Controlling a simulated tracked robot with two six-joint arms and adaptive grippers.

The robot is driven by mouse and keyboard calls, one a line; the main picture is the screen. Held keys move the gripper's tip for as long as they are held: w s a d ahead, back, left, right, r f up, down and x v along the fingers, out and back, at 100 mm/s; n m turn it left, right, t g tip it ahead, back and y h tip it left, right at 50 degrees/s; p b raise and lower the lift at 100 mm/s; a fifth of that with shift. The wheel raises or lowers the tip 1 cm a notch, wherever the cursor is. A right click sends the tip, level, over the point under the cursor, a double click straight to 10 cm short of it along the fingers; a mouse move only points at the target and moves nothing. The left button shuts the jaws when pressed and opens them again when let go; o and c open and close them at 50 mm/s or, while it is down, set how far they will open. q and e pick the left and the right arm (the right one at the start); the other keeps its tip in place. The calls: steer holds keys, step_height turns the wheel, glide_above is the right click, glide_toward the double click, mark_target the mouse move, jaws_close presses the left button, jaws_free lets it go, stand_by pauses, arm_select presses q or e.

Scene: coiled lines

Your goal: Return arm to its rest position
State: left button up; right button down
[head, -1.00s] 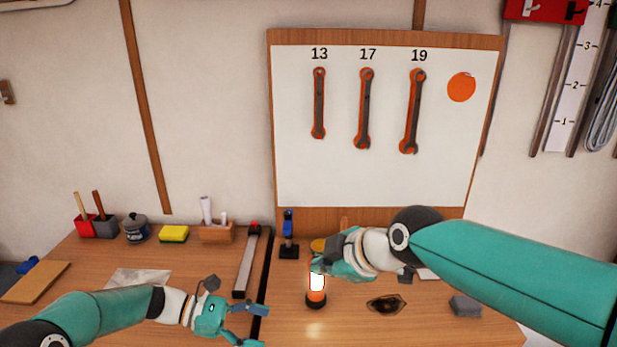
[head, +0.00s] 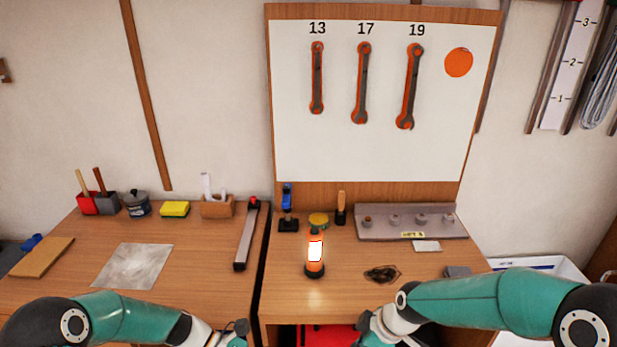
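My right arm comes in from the right, low over the front edge of the bench. Its gripper (head: 372,333) is cut by the bottom edge of the head view, so its fingers cannot be made out. My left arm lies low at the left, and its gripper (head: 236,335) is also mostly below the frame. Neither fingertip pair shows clearly. An orange lantern (head: 315,268) with a lit white body stands upright on the bench, apart from both grippers.
Wrenches hang under 13 (head: 317,80), 17 (head: 361,85) and 19 (head: 410,88) on a white board (head: 300,150). A grey rack (head: 385,232) stands at the back right of the bench. A dark coil (head: 382,273) lies right of the lantern. A grey sheet (head: 132,266) lies at left.

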arm_select(q)
steer(key=s+a+f+m+t+y, duration=0.1)
steer(key=s+a+f+m+y, duration=0.1)
steer(key=s+f+m+y, duration=0.5)
steer(key=s+a+f+m+y, duration=0.15)
steer(key=s+f+m, duration=0.35)
steer(key=s+f, duration=0.55)
steer(key=w+m+t, duration=0.1)
steer(key=w+a+r+m+t, duration=0.1)
steer(key=w+m+t, duration=0.1)
steer(key=shift+a+r+m, duration=0.1)
steer(key=shift+r+m, duration=0.05)
steer(key=shift+m, duration=0.15)
arm_select(e)
steer(key=s+d+f+m+g, duration=0.1)
steer(key=s+f+m, duration=1.4)
steer(key=s, duration=0.5)
step_height(320, 180, down, 3)
steer(key=shift+s+d+r+m, duration=0.2)
steer(key=shift+s+m, duration=0.1)
steer(key=shift+m, duration=0.1)
